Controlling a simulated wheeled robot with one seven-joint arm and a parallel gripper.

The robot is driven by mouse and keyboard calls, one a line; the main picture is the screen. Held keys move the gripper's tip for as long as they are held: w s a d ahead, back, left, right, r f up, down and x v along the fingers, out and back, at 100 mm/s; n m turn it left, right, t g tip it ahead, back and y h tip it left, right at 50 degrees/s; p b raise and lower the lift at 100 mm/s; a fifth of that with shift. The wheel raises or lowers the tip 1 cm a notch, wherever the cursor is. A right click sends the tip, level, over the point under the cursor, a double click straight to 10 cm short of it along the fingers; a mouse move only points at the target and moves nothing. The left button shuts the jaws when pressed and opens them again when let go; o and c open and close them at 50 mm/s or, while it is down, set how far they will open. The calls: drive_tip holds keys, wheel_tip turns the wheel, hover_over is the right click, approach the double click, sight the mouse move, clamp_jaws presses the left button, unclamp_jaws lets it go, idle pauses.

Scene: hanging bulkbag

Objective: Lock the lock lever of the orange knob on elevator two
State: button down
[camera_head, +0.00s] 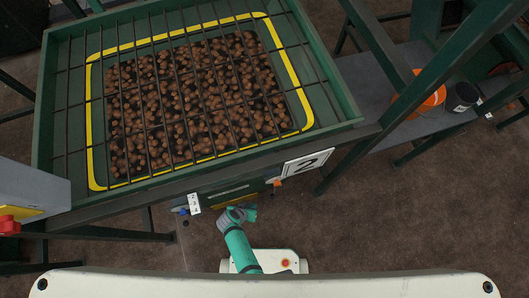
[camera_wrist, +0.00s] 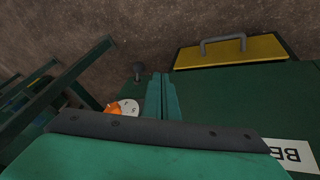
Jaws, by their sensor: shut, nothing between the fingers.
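Elevator two carries a white sign (camera_head: 305,164) with a 2 below its tray. A small orange knob (camera_head: 277,183) sits on its front edge, left of the sign. In the wrist view, the orange knob (camera_wrist: 113,109) shows beside a white round plate (camera_wrist: 128,106), partly hidden by my wrist's dark edge. A dark ball-ended lever (camera_wrist: 138,72) stands up beyond it; I cannot tell if it is the lock lever. My gripper (camera_head: 249,213) is just below the front edge, left of the orange knob. Its green fingers (camera_wrist: 161,96) are together and empty, right of the knob.
The green tray (camera_head: 347,100) holds brown balls under a dark grid. A blue knob (camera_head: 184,211) is at lower left. A yellow panel with a grey handle (camera_wrist: 224,41) lies right of my fingers. An orange bucket (camera_head: 433,98) stands on a grey shelf at right.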

drive_tip(key=w+h, duration=0.1)
drive_tip(key=w, duration=0.1)
drive_tip(key=w+d+h, duration=0.1)
drive_tip(key=shift+w+d+f+m, duration=0.1)
drive_tip(key=shift+w+f+m, duration=0.1)
drive_tip(key=shift+w+m, duration=0.15)
drive_tip(key=shift+f, duration=0.1)
drive_tip(key=x, duration=0.9)
drive_tip(key=shift+d+f, duration=0.25)
drive_tip(key=shift+f, duration=0.05)
drive_tip(key=shift+d, duration=0.1)
